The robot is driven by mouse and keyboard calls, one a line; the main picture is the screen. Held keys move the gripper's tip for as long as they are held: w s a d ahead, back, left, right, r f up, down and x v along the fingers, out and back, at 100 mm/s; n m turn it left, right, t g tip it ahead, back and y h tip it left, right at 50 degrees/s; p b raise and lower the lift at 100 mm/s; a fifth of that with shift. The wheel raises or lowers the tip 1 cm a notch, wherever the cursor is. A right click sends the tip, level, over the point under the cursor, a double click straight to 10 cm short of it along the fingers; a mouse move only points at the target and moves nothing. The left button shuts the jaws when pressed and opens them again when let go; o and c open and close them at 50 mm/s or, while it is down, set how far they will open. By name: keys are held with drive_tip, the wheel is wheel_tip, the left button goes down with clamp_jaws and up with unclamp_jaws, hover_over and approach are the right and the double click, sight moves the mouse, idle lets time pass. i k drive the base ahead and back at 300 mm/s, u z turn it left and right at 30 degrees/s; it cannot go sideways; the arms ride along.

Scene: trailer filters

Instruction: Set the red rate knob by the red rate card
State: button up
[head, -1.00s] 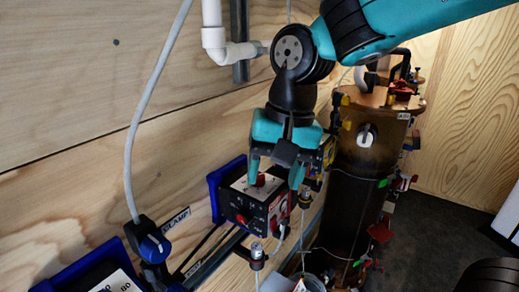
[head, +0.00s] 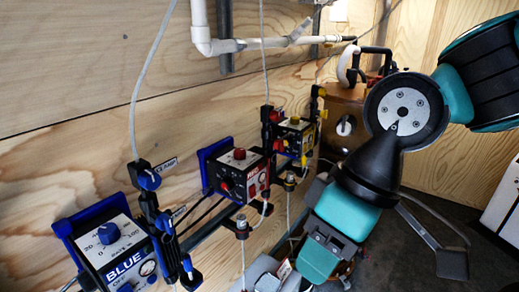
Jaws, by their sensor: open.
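The red box (head: 255,178) hangs on the wooden wall at the picture's middle, with a blue plate behind it. A red knob (head: 239,154) sits on its pale top face; its pointer and scale are too small to read. Another red knob (head: 224,187) is on its front. My gripper (head: 318,262) is to the right of the red box and nearer the camera, pointing down and apart from the knob. It is open, and nothing shows between its fingers, which are partly hidden. I cannot make out a red rate card.
A box marked BLUE (head: 122,262) with a blue knob (head: 110,232) is at lower left, and a yellow box (head: 297,140) is beyond the red one. Rods, clamps and thin cables run around the boxes. A white pipe (head: 270,43) crosses the wall above.

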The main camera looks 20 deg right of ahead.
sight(239, 154)
drive_tip(key=z, duration=1.3)
drive_tip(key=i, duration=0.85)
drive_tip(key=u, duration=2.5)
